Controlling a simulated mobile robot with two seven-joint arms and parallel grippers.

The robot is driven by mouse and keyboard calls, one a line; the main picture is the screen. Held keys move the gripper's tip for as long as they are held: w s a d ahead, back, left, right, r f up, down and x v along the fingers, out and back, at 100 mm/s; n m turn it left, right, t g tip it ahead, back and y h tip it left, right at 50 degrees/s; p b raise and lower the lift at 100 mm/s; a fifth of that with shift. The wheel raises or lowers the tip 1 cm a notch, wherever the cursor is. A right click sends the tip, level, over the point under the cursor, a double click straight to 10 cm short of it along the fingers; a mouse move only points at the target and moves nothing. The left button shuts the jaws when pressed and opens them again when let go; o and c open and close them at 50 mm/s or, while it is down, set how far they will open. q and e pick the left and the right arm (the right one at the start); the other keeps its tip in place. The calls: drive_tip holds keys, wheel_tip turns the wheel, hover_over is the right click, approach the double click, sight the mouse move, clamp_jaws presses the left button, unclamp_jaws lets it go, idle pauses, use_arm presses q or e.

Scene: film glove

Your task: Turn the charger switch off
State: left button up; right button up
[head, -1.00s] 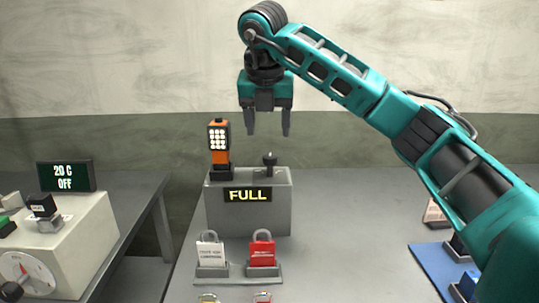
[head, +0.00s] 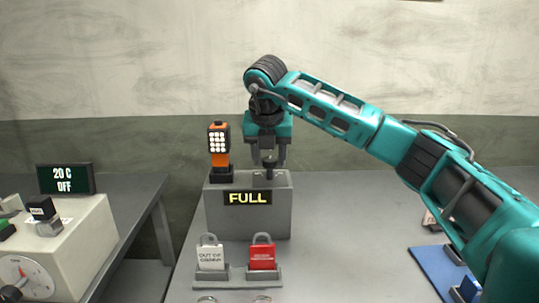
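The charger is a grey box (head: 223,217) on the table, with a lit display reading FULL (head: 248,198) on its front. An orange and black work light (head: 220,152) with several round lamps stands in a cradle on its top left. The dark switch lever (head: 269,164) is on the top right of the box. My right gripper (head: 269,167) points down there, fingers spread on either side of the lever. I cannot tell whether either finger touches it. My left gripper is not in view.
Two padlocks, one white (head: 211,257) and one red (head: 262,257), stand in holders in front of the charger. A cream control box (head: 80,245) and a 20 C OFF display (head: 66,179) are at left. A blue mat (head: 433,268) lies at right. The table between is clear.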

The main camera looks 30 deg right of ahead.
drive_tip(key=c, duration=0.6)
drive_tip(key=shift+c, duration=0.6)
drive_tip(key=shift+n, duration=0.3)
drive_tip(key=shift+s+d+n+t+y, duration=0.1)
drive_tip(key=shift+n+t+y, duration=0.25)
drive_tip(key=shift+n, duration=0.55)
drive_tip(key=n+y, duration=0.1)
drive_tip(key=n, duration=0.1)
drive_tip(key=shift+d+r+n, duration=0.1)
drive_tip(key=shift+n, duration=0.2)
drive_tip(key=n+y+p, duration=0.1)
drive_tip(key=n, duration=0.2)
drive_tip(key=shift+d+t, duration=0.1)
drive_tip(key=shift+t, duration=0.15)
drive_tip(key=shift+n+y+p, duration=0.55)
drive_tip(key=shift+n+p, duration=0.1)
drive_tip(key=shift+n, duration=0.35)
